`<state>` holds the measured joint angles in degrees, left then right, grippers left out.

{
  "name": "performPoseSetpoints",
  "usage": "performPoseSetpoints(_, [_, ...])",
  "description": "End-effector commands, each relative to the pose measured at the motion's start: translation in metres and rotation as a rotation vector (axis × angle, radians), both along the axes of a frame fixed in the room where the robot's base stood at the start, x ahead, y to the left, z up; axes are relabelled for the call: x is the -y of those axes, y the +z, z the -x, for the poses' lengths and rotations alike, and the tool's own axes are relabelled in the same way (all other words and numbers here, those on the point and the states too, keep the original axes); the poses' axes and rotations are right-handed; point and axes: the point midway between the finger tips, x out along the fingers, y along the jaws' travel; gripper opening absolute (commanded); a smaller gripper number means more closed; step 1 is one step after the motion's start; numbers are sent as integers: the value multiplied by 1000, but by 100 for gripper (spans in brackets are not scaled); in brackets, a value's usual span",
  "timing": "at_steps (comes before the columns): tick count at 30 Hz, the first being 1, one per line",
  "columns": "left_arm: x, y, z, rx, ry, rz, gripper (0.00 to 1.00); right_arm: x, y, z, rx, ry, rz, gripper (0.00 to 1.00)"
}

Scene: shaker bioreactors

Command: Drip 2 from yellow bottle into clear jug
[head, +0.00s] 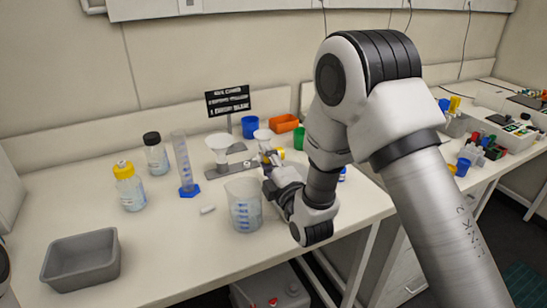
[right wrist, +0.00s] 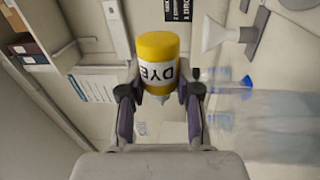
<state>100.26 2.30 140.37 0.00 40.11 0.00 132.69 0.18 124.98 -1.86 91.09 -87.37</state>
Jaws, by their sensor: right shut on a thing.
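My right gripper (head: 270,176) is shut on a small yellow bottle labelled DYE (right wrist: 158,62), which shows clearly in the right wrist view with its pale tip towards the palm. In the head view only a bit of yellow shows by the fingers. The clear jug (head: 245,210) stands upright on the bench, with blue marks on its wall, just left of the gripper. It also shows close up at the right of the right wrist view (right wrist: 275,118). I see no drop falling. My left gripper is not in view.
Behind stand a measuring cylinder (head: 183,165), a yellow-capped bottle (head: 129,187), a black-capped bottle (head: 155,155) and white funnels (head: 220,143) on a stand. A grey tub (head: 81,261) sits front left. A small white piece (head: 207,210) lies left of the jug. The front bench is mostly clear.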

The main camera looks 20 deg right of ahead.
Motion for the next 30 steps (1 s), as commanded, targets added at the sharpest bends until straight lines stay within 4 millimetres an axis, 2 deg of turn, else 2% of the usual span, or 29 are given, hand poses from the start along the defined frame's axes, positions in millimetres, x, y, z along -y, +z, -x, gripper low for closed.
performPoseSetpoints(10, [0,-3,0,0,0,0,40,-24,7,1,8,1,215,5])
performPoseSetpoints(18, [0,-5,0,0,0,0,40,-25,11,1,14,-1,303,5])
performPoseSetpoints(25, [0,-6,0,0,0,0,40,-25,11,1,14,0,313,5])
performPoseSetpoints(30, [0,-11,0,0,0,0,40,-26,14,1,19,-1,431,5])
